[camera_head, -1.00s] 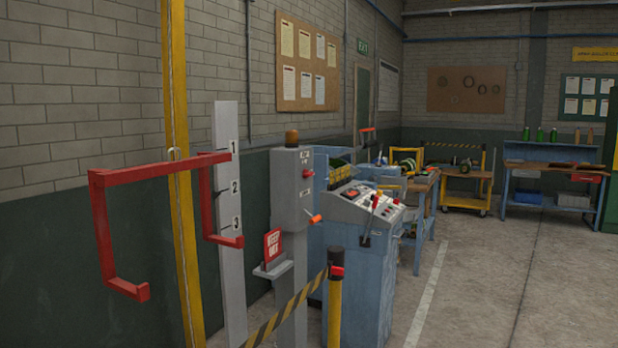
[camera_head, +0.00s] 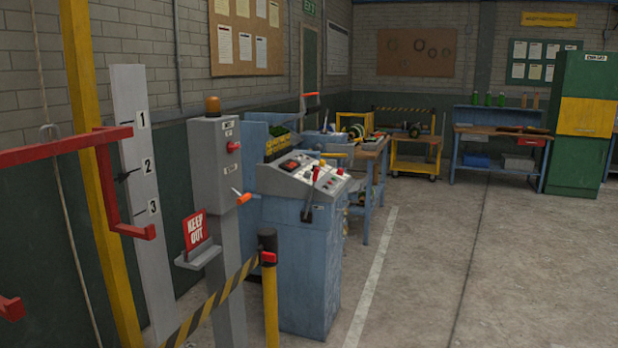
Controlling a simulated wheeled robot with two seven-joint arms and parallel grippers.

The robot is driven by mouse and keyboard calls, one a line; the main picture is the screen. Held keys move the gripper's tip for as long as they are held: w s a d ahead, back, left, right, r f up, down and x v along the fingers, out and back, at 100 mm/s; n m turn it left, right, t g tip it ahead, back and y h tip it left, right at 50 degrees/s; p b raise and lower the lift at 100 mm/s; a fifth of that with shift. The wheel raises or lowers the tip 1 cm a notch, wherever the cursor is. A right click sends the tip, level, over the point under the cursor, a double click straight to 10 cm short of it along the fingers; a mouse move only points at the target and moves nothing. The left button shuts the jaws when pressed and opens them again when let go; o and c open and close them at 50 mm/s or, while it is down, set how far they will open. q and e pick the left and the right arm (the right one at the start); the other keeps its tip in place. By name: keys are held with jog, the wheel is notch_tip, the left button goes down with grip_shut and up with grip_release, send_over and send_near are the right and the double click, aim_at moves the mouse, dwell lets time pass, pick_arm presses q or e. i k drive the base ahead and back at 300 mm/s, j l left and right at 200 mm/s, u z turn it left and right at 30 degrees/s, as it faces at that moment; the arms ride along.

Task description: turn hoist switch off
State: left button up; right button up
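A grey switch box (camera_head: 216,170) stands on a grey post left of centre, with an orange beacon (camera_head: 212,106) on top. A red knob (camera_head: 233,146) is on its upper right side. An orange-tipped lever (camera_head: 242,197) sticks out lower on the same side and points down to the right. The labels on the box are too small to read, so I cannot tell which is the hoist switch. Neither of my grippers is in view.
A red frame (camera_head: 66,146) and a numbered grey board (camera_head: 140,165) stand left. A striped tape (camera_head: 207,307) runs to a yellow post (camera_head: 271,295) before the box. A blue console (camera_head: 296,248) stands right; open floor lies beyond.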

aim_at(230, 145)
jog(key=i+l+z, duration=0.3)
jog(key=i, duration=0.5)
jog(key=i+l+z, duration=0.1)
jog(key=i+z, duration=0.15)
jog(key=i, duration=0.55)
jog(key=i+l+u, duration=0.15)
jog(key=i+u, duration=0.35)
jog(key=i+l+u, duration=0.35)
jog(key=u, duration=0.15)
jog(key=i+l+u, duration=0.75)
jog(key=l, duration=0.3)
